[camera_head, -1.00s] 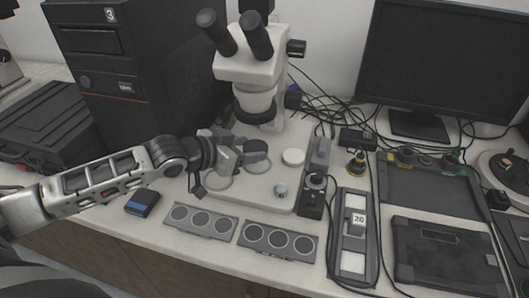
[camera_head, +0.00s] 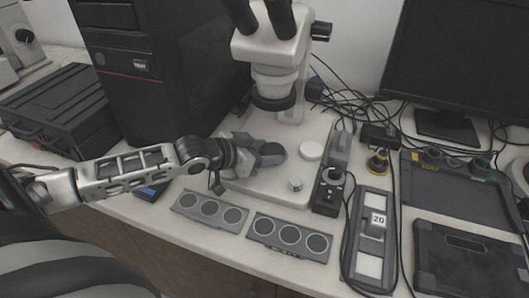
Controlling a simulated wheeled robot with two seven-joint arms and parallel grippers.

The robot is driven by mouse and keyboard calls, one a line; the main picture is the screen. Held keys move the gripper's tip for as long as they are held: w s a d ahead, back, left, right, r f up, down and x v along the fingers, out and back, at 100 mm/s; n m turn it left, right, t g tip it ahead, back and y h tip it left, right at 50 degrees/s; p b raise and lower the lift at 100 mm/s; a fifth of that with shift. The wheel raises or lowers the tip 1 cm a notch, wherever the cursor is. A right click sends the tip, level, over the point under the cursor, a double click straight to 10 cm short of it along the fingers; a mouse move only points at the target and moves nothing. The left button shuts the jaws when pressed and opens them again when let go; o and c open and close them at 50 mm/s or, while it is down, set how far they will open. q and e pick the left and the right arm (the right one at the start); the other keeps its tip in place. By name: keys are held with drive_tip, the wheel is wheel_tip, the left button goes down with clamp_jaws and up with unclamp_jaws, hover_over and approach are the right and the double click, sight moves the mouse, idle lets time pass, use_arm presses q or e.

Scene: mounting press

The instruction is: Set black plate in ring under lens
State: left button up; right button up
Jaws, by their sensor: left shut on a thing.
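My left gripper (camera_head: 255,154) comes in from the left over the white microscope base (camera_head: 272,189). It is shut on the round black plate (camera_head: 272,149), whose far side shows beyond the fingers. The plate is below and in front of the microscope lens (camera_head: 273,97), low over the base. The ring under the lens is hidden behind the gripper and plate, so I cannot tell whether the plate touches it. My right gripper is not in view.
A white disc (camera_head: 311,150) and a small metal knob (camera_head: 295,184) are on the base to the right. Two grey trays with round wells (camera_head: 210,208) (camera_head: 290,237) lie in front. A black box (camera_head: 329,190) stands at the right. Cables lie behind.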

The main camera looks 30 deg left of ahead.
use_arm(q)
drive_tip(key=shift+f, duration=0.2)
drive_tip(key=o, duration=1)
drive_tip(key=shift+r, duration=0.1)
drive_tip(key=shift+c, duration=0.2)
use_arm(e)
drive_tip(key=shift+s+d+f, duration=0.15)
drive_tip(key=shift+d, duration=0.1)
use_arm(q)
drive_tip(key=shift+a, duration=0.15)
drive_tip(key=shift+w+r, duration=0.1)
drive_tip(key=shift+r, duration=0.2)
drive_tip(key=shift+s+a, duration=0.2)
drive_tip(key=shift+s, duration=0.05)
drive_tip(key=p+v, duration=0.1)
drive_tip(key=v, duration=0.4)
drive_tip(key=p+v, duration=0.2)
drive_tip(key=v, duration=0.2)
drive_tip(key=shift+s+d+r, duration=0.1)
drive_tip(key=shift+s, duration=0.35)
drive_tip(key=shift+p+v, duration=0.35)
drive_tip(key=shift+v, duration=0.4)
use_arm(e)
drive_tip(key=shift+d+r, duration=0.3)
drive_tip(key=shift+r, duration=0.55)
